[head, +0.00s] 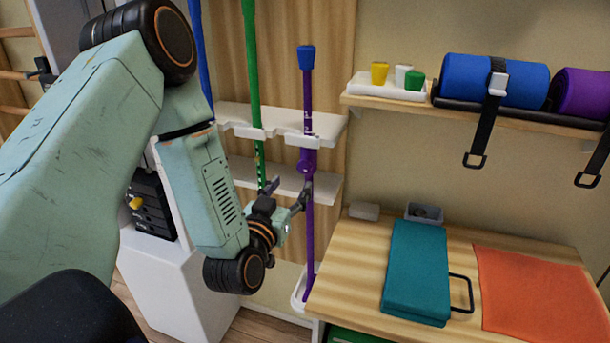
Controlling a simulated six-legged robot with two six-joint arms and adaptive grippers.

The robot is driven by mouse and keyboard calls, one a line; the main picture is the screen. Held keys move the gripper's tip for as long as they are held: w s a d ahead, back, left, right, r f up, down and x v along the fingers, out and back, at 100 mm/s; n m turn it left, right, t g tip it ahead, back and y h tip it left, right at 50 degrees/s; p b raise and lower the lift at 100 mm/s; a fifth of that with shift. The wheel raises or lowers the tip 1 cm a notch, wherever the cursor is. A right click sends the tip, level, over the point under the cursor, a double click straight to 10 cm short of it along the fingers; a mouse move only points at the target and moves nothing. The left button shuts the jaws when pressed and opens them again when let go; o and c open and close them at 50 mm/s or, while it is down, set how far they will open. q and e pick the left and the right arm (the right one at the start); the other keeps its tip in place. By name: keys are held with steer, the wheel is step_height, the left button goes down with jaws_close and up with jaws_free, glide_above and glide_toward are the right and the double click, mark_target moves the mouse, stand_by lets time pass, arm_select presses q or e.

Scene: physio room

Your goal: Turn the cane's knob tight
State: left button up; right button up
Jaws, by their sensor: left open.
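The purple cane (308,105) stands upright in a white rack (325,124), with a blue tip at its top and its foot in a white holder. A thicker purple collar (310,160) sits just below the upper rack shelf. A small dark knob seems to stick out at its left side, but it is too small to make out well. My left gripper (289,189) is open and empty just below the collar. One finger is close to the cane's shaft; I cannot tell whether they touch. My right gripper is not in view.
A green cane (252,65) and a blue cane (199,45) stand left of the purple one. A wooden table (365,245) at right holds a teal folded mat (418,265) and an orange cloth (535,295). A wall shelf (400,105) above carries rolls and cups.

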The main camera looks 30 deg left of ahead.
mark_target(303, 170)
arm_select(q)
steer(key=x, duration=0.5)
steer(key=shift+w, duration=0.35)
steer(key=shift+w+a, duration=0.2)
steer(key=shift+w, duration=0.25)
steer(key=shift+w+d+f, duration=0.1)
steer(key=shift+w, duration=0.15)
steer(key=shift+c, duration=0.3)
steer(key=shift+s, duration=0.15)
steer(key=c, duration=1.1)
